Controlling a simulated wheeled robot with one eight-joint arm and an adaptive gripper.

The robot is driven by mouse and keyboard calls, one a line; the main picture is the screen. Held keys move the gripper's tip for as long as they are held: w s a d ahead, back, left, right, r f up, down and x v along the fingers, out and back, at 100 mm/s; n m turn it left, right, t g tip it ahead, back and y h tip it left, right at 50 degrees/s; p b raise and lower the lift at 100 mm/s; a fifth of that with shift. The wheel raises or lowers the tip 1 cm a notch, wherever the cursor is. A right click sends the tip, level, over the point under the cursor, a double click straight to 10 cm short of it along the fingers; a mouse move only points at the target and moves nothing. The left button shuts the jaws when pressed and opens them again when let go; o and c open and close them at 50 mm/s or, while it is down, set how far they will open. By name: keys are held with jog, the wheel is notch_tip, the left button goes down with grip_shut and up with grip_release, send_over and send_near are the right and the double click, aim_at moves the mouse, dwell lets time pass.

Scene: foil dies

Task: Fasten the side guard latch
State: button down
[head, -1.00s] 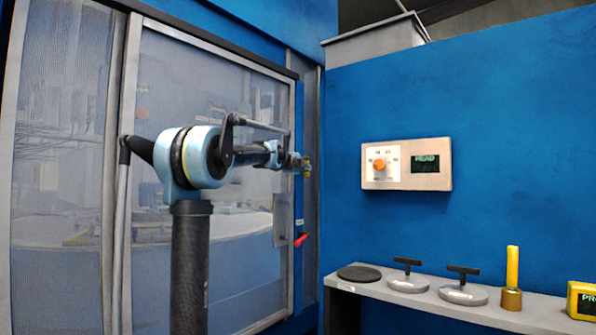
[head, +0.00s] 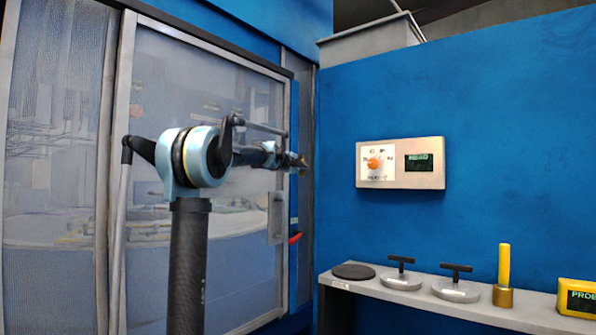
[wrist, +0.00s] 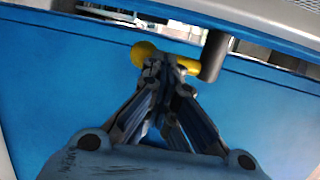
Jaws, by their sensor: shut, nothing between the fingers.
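The side guard is a large framed mesh door (head: 205,110) at the left in the head view, with a grey handle plate (head: 276,218) near its right edge. A red lever (head: 295,238) sits low beside that edge. My gripper (head: 302,163) is at the upright strip right of the door. In the wrist view my gripper (wrist: 166,68) is shut and empty, its tips against or just in front of a yellow piece (wrist: 143,54) with a rounded end. I cannot tell whether they touch, or whether this piece is the latch. The fingers hide its middle.
A grey post (wrist: 214,56) stands close right of the yellow piece. A blue wall with a dial panel (head: 401,163) is to the right. Below it, a shelf (head: 440,303) holds a dark disc, two T-handled discs, a yellow rod and a yellow box (head: 577,298).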

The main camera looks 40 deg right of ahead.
jog(key=f+v, duration=0.1)
jog(key=v, duration=1.3)
jog(key=shift+f, duration=0.35)
